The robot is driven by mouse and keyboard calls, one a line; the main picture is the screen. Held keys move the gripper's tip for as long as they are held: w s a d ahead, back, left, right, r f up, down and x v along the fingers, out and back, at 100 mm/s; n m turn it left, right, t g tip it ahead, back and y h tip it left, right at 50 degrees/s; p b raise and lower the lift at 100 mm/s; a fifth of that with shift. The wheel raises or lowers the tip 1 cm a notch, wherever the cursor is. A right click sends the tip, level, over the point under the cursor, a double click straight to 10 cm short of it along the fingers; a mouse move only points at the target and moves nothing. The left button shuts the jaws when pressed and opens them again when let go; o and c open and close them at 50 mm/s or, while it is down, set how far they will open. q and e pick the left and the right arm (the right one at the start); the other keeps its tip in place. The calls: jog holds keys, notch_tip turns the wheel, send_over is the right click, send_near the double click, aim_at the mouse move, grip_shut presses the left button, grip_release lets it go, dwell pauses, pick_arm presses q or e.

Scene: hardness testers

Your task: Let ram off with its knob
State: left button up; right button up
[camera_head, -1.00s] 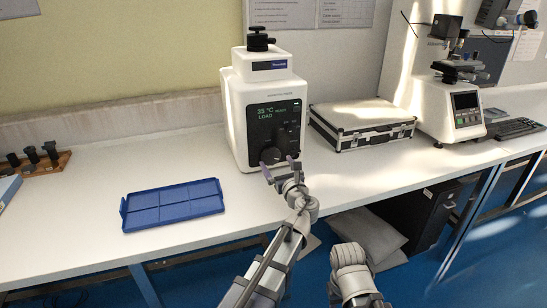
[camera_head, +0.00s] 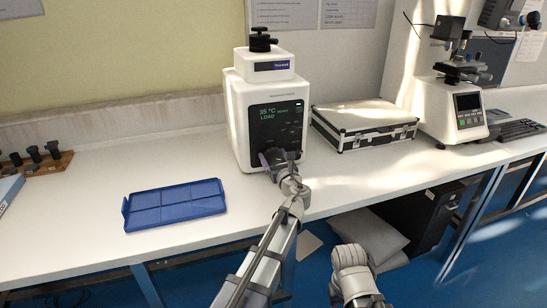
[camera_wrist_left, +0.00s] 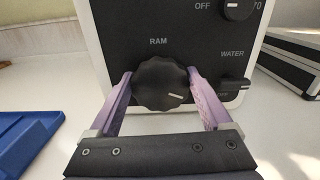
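The white tester (camera_head: 238,120) stands on the bench, its dark front panel (camera_head: 277,115) lit with "35 °C" and "LOAD". The black RAM knob (camera_wrist_left: 160,84) is on this panel in the left wrist view, its white mark pointing right and slightly down. In the head view the gripper hides the knob. My right arm shows at the bottom, but its gripper does not.
The OFF knob (camera_wrist_left: 238,8) is above right of the RAM knob and the WATER knob (camera_wrist_left: 232,84) is close by the right finger. A blue tray (camera_head: 174,205) lies left on the bench, a silver-edged case (camera_head: 365,122) right.

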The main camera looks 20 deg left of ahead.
pick_arm(q)
jog(key=c, duration=0.7)
jog(key=n, duration=0.4)
jog(key=shift+s+a, duration=0.1)
jog(key=n, duration=0.4)
jog(key=shift+s+a+f, duration=0.1)
jog(key=shift+f, duration=0.05)
jog(key=n, duration=0.4)
jog(key=shift+a+f+n, duration=0.1)
jog(key=shift+n, duration=0.3)
jog(key=shift+f+n+b, duration=0.15)
jog(key=shift+n+b, duration=0.2)
jog(key=shift+n, duration=1.95)
jog(key=shift+s, duration=0.1)
